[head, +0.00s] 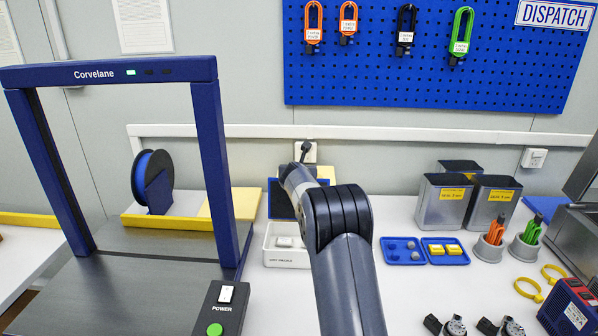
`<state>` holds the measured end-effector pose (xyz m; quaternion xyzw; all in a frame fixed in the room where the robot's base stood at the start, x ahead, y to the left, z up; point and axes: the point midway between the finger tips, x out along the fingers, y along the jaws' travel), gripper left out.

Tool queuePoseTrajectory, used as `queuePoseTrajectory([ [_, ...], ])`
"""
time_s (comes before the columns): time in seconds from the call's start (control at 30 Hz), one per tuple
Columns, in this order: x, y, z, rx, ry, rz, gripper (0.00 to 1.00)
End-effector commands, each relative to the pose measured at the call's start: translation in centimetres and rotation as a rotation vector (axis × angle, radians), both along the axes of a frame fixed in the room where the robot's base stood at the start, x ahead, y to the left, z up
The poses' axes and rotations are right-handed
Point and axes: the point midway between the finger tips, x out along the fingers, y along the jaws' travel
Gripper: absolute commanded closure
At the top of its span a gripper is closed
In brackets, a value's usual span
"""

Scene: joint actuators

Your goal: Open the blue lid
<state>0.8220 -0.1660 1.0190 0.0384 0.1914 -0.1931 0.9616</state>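A dark blue panel (279,201), which looks like the blue lid, shows just left of my arm, behind a small white box. My arm hides part of it, and I cannot tell whether it is hinged to the box. The white box (286,262) has a label on its front and pale packs inside its open top. My arm reaches away from the camera over the table, its far end close to the panel. My gripper is hidden behind the arm, so its fingers and any contact with the panel do not show.
A blue-framed Corvelane machine (217,150) stands on the left, with a power switch box (219,309) near it. Blue trays (403,251), metal bins (443,202) and cups of ties (488,248) stand to the right. Motor-like parts (453,326) lie at the front right.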

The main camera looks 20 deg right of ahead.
Motion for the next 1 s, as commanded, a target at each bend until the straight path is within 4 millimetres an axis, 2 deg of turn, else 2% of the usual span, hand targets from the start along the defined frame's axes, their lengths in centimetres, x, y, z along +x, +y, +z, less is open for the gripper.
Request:
queuePoseTrajectory([
  [0.07, -0.01, 0.01, 0.02, 0.000, 0.000, 0.000, 0.29],
  [0.77, -0.02, 0.03, 0.03, 0.000, 0.000, 0.000, 0.86],
  [1.0, -0.19, 0.12, -0.30, -0.007, -0.016, 0.000, 0.87],
])
